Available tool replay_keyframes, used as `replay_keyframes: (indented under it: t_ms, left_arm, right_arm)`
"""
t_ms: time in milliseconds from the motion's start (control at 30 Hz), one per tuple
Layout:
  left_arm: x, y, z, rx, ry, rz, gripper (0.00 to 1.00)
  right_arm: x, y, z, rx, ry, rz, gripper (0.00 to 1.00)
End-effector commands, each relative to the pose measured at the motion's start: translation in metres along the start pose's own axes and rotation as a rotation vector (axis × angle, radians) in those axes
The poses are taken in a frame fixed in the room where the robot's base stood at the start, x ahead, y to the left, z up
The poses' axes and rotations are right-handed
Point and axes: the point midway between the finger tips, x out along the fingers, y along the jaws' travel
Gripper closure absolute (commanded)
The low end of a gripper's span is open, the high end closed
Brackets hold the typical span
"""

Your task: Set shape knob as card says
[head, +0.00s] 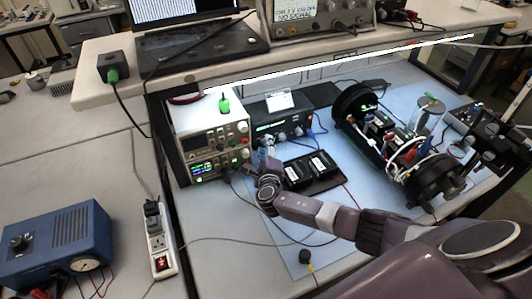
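A small white card (279,101) stands on top of a black box instrument (262,110) on the bench; its writing is too small to read. The black box has several knobs (283,136) and small lights on its front; I cannot tell which one is the shape knob. My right gripper (268,155) is just in front of the left part of this front, near its lower knobs. Its fingers are small and partly hidden by the wrist, so contact and opening cannot be told. My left gripper is not in view.
A light-coloured instrument (213,140) with lit displays stands left of the black box. A black tray (325,181) with two dark modules lies right of the gripper. An opened cylinder assembly (385,133) with wires stands farther right. A shelf (350,43) overhangs behind. Cables cross the blue mat.

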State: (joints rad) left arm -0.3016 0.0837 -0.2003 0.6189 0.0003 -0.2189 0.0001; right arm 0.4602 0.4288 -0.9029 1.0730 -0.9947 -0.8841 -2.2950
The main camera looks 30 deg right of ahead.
Motion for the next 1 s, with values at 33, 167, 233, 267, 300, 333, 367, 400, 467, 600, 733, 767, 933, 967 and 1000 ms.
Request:
replay_keyframes:
  t_ms: [33,167,233,267,300,333,367,400,467,600,733,767,933,967,1000]
  left_arm:
    - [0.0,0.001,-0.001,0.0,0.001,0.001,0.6]
    - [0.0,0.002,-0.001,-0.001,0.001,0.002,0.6]
    - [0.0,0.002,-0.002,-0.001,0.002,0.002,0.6]
    - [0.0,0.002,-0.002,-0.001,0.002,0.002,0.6]
    - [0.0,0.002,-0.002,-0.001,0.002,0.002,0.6]
    - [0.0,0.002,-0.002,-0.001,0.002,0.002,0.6]
    - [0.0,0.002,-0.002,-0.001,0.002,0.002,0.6]
    - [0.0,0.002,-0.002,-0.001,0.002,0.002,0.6]
    - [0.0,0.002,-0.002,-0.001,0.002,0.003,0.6]
    - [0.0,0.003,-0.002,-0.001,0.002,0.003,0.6]
    - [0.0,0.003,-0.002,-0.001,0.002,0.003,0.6]
    - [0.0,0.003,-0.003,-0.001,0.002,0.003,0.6]
    - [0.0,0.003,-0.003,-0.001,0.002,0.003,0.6]
    - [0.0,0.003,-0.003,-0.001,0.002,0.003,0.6]
    - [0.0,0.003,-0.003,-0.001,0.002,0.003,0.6]
  right_arm:
    - [-0.003,0.001,-0.001,0.0,0.0,0.001,0.65]
    - [-0.017,0.001,-0.001,0.001,-0.001,0.002,0.65]
    - [-0.027,0.001,0.0,0.001,-0.002,0.003,0.65]
    - [-0.032,0.001,-0.001,0.001,-0.001,0.003,0.65]
    - [-0.04,0.001,0.0,0.001,-0.002,0.003,0.65]
    - [-0.045,0.001,-0.001,0.0,-0.002,0.003,0.65]
    - [-0.051,0.001,0.0,0.001,-0.002,0.003,0.65]
    - [-0.058,0.001,0.0,0.002,-0.002,0.003,0.65]
    - [-0.069,0.001,0.0,0.0,-0.002,0.003,0.65]
    - [-0.093,0.001,0.0,0.0,-0.001,0.003,0.65]
    - [-0.109,0.001,0.0,0.001,-0.001,0.002,0.65]
    - [-0.111,0.001,0.0,0.0,-0.001,0.002,0.65]
    - [-0.118,0.0,0.0,-0.001,0.001,0.001,0.65]
    - [-0.118,0.0,0.0,-0.001,0.001,0.001,0.65]
    - [-0.118,0.0,0.0,-0.001,0.0,0.001,0.65]
